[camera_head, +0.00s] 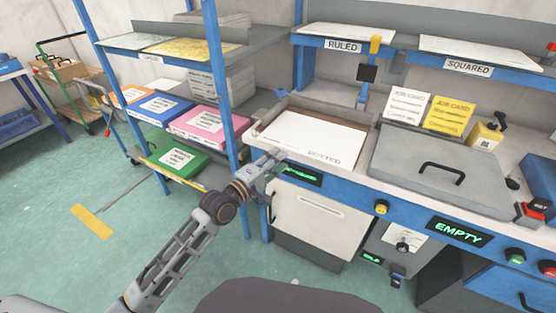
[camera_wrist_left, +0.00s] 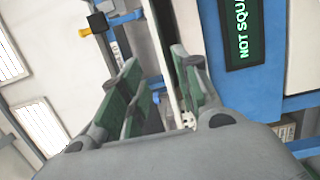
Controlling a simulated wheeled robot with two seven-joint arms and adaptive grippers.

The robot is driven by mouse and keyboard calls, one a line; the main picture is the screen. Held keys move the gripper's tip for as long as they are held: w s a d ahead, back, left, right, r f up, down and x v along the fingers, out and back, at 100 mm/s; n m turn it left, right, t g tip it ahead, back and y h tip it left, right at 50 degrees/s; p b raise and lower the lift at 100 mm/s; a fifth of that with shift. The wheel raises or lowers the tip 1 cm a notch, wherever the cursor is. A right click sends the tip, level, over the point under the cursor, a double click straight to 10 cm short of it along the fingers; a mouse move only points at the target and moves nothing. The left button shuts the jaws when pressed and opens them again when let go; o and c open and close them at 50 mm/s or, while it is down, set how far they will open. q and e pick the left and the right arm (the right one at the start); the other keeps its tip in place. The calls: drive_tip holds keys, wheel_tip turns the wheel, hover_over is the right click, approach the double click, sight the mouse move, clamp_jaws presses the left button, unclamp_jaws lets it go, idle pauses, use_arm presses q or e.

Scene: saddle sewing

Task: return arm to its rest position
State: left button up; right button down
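My left gripper (camera_head: 268,163) is at the front left corner of the tray (camera_head: 257,131), which holds a white sheet marked DOTTED (camera_head: 312,138). My left arm reaches up to it from the lower left. In the left wrist view the gripper's green-padded fingers (camera_wrist_left: 160,95) stand apart, with a gap between them. A thin pale edge runs down close to the right-hand finger; I cannot tell whether they touch. My right gripper is in neither view.
A blue shelf post (camera_head: 219,85) stands just left of my gripper. A grey lid with a handle (camera_head: 440,180) lies to the right. Floor (camera_head: 60,220) at left is mostly open.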

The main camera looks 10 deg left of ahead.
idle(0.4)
